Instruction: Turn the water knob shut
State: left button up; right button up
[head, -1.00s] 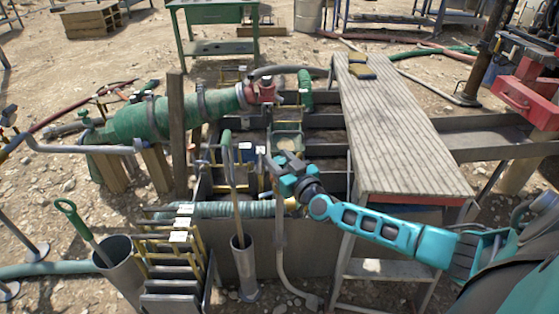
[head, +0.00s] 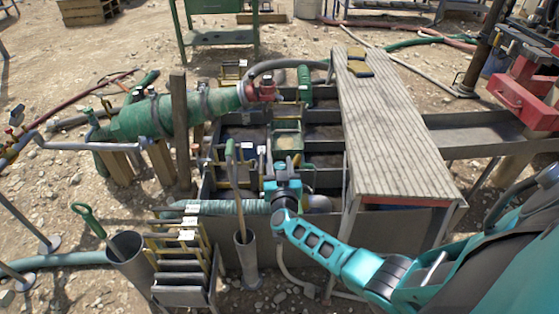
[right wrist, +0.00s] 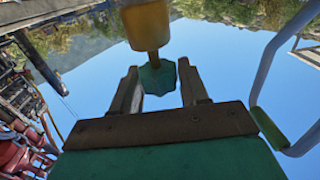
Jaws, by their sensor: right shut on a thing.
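The water knob (right wrist: 157,78) is a small teal knob below a yellow-brass cylinder (right wrist: 145,25) in the right wrist view. My right gripper (right wrist: 157,70) has one finger on each side of it and is shut on it. In the head view my right gripper (head: 282,178) is at the front wall of the mud tank, by the end of a ribbed green hose (head: 232,207). There the gripper hides the knob, so its turn angle cannot be told. My left gripper is not in view.
The compartmented tank (head: 322,131) lies behind the gripper. A ribbed plank walkway (head: 390,125) stands to the right. A grey tube with a handled tool (head: 247,262) and a rack of plates (head: 182,265) stand at the front left. A red vise (head: 522,95) is at the right.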

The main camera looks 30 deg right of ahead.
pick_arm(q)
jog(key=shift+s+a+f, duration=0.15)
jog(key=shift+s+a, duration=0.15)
pick_arm(e)
jog(key=shift+m+g+h, duration=0.3)
jog(key=shift+m+h, duration=0.1)
jog(key=shift+h, duration=0.2)
jog(key=o, duration=0.9)
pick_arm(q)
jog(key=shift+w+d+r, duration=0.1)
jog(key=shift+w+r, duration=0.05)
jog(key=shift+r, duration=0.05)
pick_arm(e)
jog(key=shift+o, duration=0.2)
jog(key=shift+s+a, duration=0.1)
pick_arm(q)
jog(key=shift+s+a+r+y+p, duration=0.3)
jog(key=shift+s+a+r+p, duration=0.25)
jog(key=shift+p, duration=1.2)
pick_arm(e)
jog(key=v, duration=1.2)
jog(key=shift+s, duration=0.3)
